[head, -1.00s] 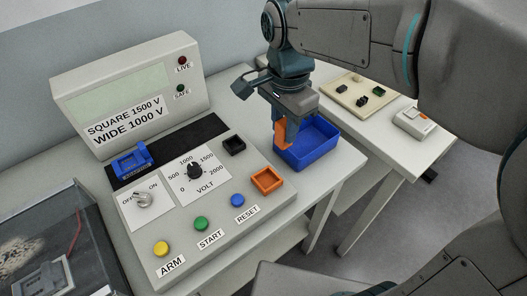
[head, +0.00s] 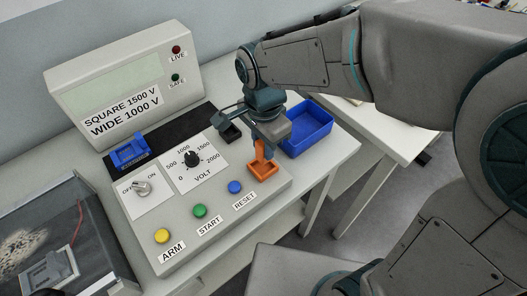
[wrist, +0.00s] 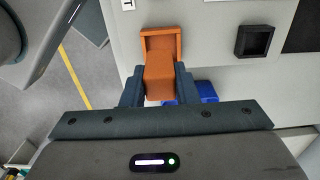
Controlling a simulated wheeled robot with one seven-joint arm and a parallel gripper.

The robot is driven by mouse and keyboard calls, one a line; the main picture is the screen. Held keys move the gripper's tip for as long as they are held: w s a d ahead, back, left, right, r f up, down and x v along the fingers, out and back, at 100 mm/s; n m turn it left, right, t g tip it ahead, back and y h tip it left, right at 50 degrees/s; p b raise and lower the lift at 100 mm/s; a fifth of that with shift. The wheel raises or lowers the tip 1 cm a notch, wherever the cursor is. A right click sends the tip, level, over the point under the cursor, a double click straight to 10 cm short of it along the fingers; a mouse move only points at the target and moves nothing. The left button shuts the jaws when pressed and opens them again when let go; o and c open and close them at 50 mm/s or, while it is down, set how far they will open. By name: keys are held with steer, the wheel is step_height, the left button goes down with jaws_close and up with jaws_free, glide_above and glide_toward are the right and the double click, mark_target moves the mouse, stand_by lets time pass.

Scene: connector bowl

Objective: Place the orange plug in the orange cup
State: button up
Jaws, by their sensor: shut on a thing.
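The orange plug (head: 261,150) is held upright in my gripper (head: 262,143), which points down over the right part of the test panel. In the wrist view the plug (wrist: 159,82) sits between the two fingers of my gripper (wrist: 160,84), which are shut on it. The orange cup (head: 263,173), a square open socket on the panel, is right below the plug. It also shows in the wrist view (wrist: 161,31), with its near side hidden behind the plug. I cannot tell whether the plug's lower end is above the rim or inside it.
A blue bin (head: 310,128) stands just right of the panel. A black cup (wrist: 254,41) lies near the orange one, partly behind my gripper in the head view. The panel has a volt dial (head: 191,158) and several buttons, including a blue one (head: 235,187).

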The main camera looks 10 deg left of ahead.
mark_target(262, 156)
steer(key=shift+a+f, duration=0.15)
steer(key=shift+f, duration=1.95)
steer(key=shift+f, duration=0.2)
steer(key=o, duration=1)
steer(key=shift+r, duration=0.15)
